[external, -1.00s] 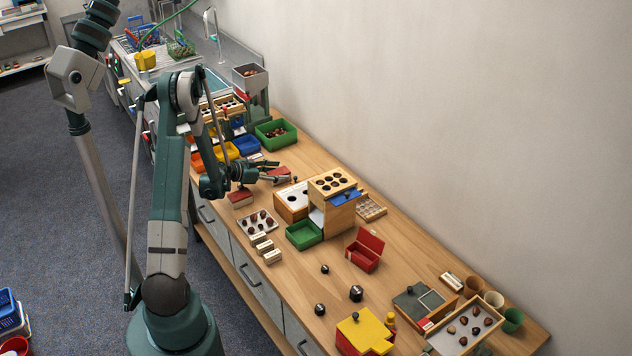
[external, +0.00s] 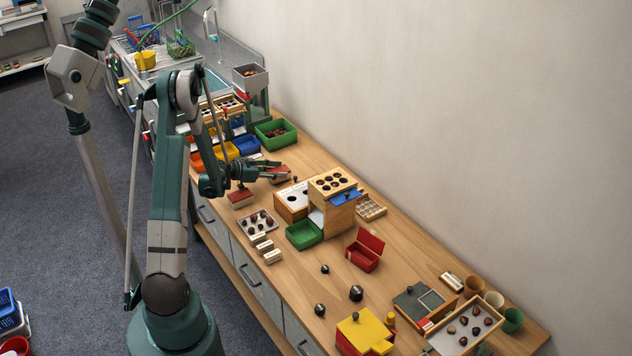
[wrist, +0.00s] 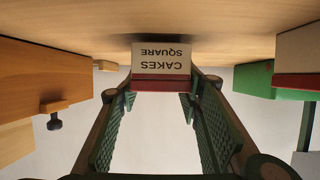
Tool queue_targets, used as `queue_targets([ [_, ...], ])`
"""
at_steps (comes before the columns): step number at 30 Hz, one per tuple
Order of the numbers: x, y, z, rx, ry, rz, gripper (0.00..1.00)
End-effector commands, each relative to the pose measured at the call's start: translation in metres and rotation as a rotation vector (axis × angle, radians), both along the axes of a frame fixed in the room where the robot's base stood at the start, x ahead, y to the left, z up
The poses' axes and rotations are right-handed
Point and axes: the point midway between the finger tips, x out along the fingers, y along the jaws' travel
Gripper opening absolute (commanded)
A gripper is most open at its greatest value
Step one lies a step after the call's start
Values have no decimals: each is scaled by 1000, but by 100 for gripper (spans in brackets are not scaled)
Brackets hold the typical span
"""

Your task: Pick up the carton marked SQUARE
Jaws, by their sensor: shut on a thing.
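The carton marked CAKES SQUARE (wrist: 161,58) has a white label face and a dark red band. In the wrist view it appears upside down between the fingertips of my gripper (wrist: 160,92), which is shut on it. In the external view my gripper (external: 277,170) is low over the bench's far half, and the carton's red top (external: 281,173) shows partly behind the fingers. A dark shadow lies by the carton on the wood; I cannot tell whether it touches the bench.
Another red-and-white carton (external: 240,199) stands left of my gripper. A wooden box with round holes (external: 291,205) is close on the right. A green bin (external: 276,140) stands behind. A chestnut tray (external: 258,232) and small white label blocks (external: 265,247) lie nearer.

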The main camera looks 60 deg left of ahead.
Motion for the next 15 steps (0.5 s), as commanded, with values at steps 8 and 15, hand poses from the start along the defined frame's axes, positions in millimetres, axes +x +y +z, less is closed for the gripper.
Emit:
queue_targets([
  [8,0,0,33,0,0,0,22],
  [15,0,0,66,0,0,0,22],
])
